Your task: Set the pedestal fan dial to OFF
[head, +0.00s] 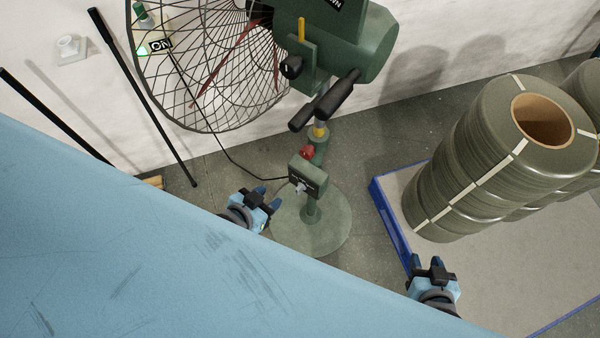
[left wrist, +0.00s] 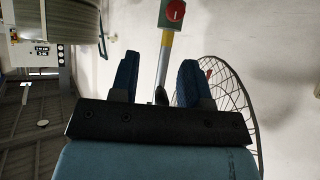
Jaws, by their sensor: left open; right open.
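The green pedestal fan (head: 345,45) stands by the wall, its cage facing left. A small dark box (head: 307,178) on its post carries a pale dial knob (head: 300,187); its setting is too small to read. My left gripper (head: 266,198) is open and empty, just left of the box and apart from it. In the left wrist view its two blue fingers (left wrist: 158,80) are apart, with a red round knob (left wrist: 175,11) on the fan post beyond them. My right gripper (head: 428,262) is open and empty, right of the fan, near the pallet edge.
A lit green lamp with an "ON" sign (head: 160,46) shows by the wall behind the cage. A black cable runs down to the box. Strapped rolls (head: 480,150) stand on a blue-edged pallet (head: 388,212) at right. The blue surface (head: 150,250) fills the lower left.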

